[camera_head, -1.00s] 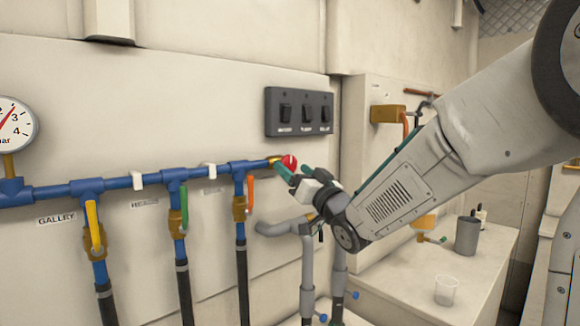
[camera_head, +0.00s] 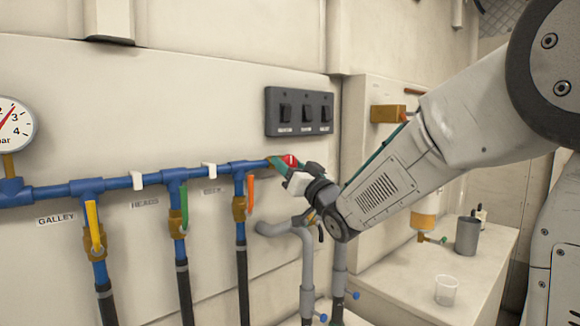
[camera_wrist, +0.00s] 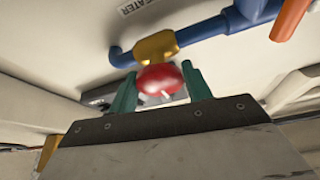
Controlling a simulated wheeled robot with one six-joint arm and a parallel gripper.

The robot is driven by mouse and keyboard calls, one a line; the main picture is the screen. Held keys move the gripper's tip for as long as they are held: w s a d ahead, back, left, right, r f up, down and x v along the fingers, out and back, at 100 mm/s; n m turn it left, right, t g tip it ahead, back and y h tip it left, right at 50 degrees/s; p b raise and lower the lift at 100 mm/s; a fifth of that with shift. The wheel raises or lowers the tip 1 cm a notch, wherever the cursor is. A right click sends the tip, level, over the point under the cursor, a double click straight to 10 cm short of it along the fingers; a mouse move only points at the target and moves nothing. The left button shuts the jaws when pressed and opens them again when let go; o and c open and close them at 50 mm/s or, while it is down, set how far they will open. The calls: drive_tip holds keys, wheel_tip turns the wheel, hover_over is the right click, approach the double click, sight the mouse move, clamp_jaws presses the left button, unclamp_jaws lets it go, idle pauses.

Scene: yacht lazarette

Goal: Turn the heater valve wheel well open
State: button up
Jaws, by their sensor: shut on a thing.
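The heater valve wheel (camera_head: 291,161) is a small red wheel at the right end of the blue pipe. In the wrist view the red wheel (camera_wrist: 161,78) sits in front of a brass valve body (camera_wrist: 157,46), under a label partly reading "EATER". My gripper (camera_head: 292,166) has green fingers and is at the wheel. In the wrist view my gripper (camera_wrist: 160,88) has one finger on each side of the wheel, shut on it. The fingers partly hide the wheel in the head view.
Blue manifold pipe (camera_head: 120,183) runs left along the wall, with yellow (camera_head: 94,224), green (camera_head: 184,208) and orange (camera_head: 251,194) lever valves. A black switch panel (camera_head: 300,112) is above. Grey pipes (camera_head: 307,265) stand below my gripper. A clear cup (camera_head: 446,290) is on the right counter.

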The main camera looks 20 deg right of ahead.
drive_tip(key=shift+n, duration=0.3)
drive_tip(key=n+g+y, duration=0.1)
drive_tip(key=n+y, duration=0.1)
drive_tip(key=n, duration=0.2)
drive_tip(key=n+g+y, duration=0.1)
drive_tip(key=n+y, duration=0.1)
drive_tip(key=n, duration=0.1)
drive_tip(key=shift+n, duration=0.4)
drive_tip(key=n+g+y, duration=0.1)
drive_tip(key=n, duration=0.3)
drive_tip(key=n+g+y, duration=0.1)
drive_tip(key=n+g, duration=0.1)
drive_tip(key=n, duration=0.1)
drive_tip(key=shift+n, duration=0.7)
drive_tip(key=o, duration=1)
drive_tip(key=shift+c, duration=0.2)
drive_tip(key=shift+d, duration=0.1)
drive_tip(key=v, duration=0.7)
drive_tip(key=shift+s+d+f, duration=0.15)
drive_tip(key=shift+s+d, duration=0.1)
